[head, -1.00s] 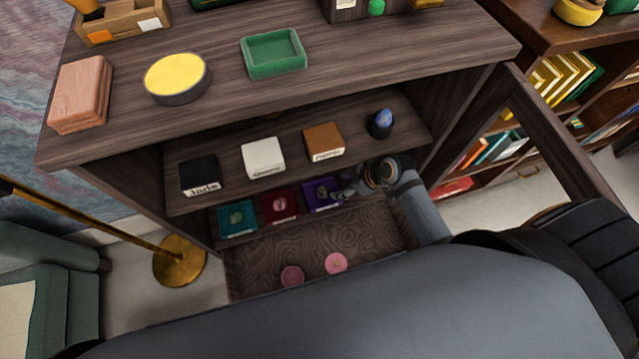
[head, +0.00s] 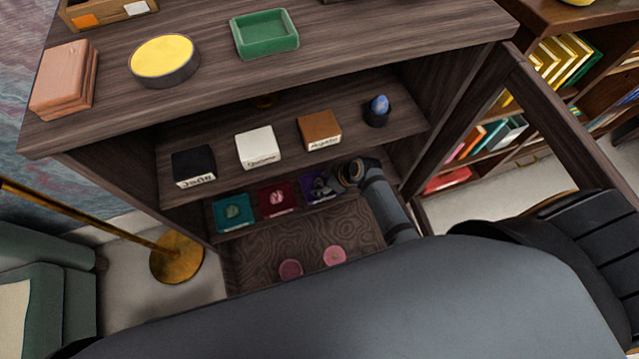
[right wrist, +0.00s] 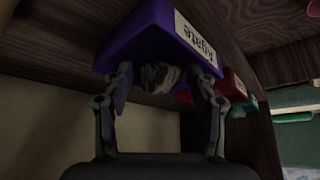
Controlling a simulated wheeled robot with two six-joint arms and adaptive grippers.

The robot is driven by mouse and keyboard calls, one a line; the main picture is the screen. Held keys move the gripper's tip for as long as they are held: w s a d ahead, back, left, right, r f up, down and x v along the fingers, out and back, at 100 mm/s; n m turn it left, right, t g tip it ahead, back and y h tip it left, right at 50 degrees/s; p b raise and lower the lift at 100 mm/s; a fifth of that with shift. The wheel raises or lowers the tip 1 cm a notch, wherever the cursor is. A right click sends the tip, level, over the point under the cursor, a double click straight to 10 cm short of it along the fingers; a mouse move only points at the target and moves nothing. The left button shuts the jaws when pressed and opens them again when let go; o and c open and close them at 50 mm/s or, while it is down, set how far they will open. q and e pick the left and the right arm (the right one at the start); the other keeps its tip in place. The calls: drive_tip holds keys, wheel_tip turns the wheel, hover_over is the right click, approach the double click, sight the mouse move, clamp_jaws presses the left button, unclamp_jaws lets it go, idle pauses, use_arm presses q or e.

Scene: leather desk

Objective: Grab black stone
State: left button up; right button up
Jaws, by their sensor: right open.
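A small dark grey, banded stone (right wrist: 160,76) sits at a purple box (right wrist: 140,38) that carries a label reading "Agate". In the head view the purple box (head: 310,184) is at the right end of the lower row, partly hidden by my right gripper (head: 324,187). In the right wrist view my right gripper (right wrist: 162,88) is open, with one finger on each side of the stone. I cannot tell whether the fingers touch it. My left gripper is not in view.
Teal (head: 234,213) and red (head: 278,199) boxes with stones stand left of the purple one. The shelf above holds black (head: 193,166), white (head: 258,148) and brown (head: 319,130) labelled boxes and a blue stone (head: 380,104) in a dark cup. My arm hides the lower foreground.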

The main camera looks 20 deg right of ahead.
drive_tip(key=shift+c, duration=0.3)
drive_tip(key=shift+c, duration=1.1)
drive_tip(key=c, duration=0.7)
drive_tip(key=shift+o, duration=0.2)
drive_tip(key=shift+s, duration=0.1)
drive_tip(key=shift+s+r, duration=0.25)
drive_tip(key=shift+r, duration=0.05)
drive_tip(key=s+r+p, duration=0.2)
drive_tip(key=s+r, duration=0.5)
drive_tip(key=s, duration=0.6)
drive_tip(key=shift+s+d+r+p, duration=0.2)
drive_tip(key=shift+s+d+p, duration=0.05)
drive_tip(key=shift+p, duration=0.05)
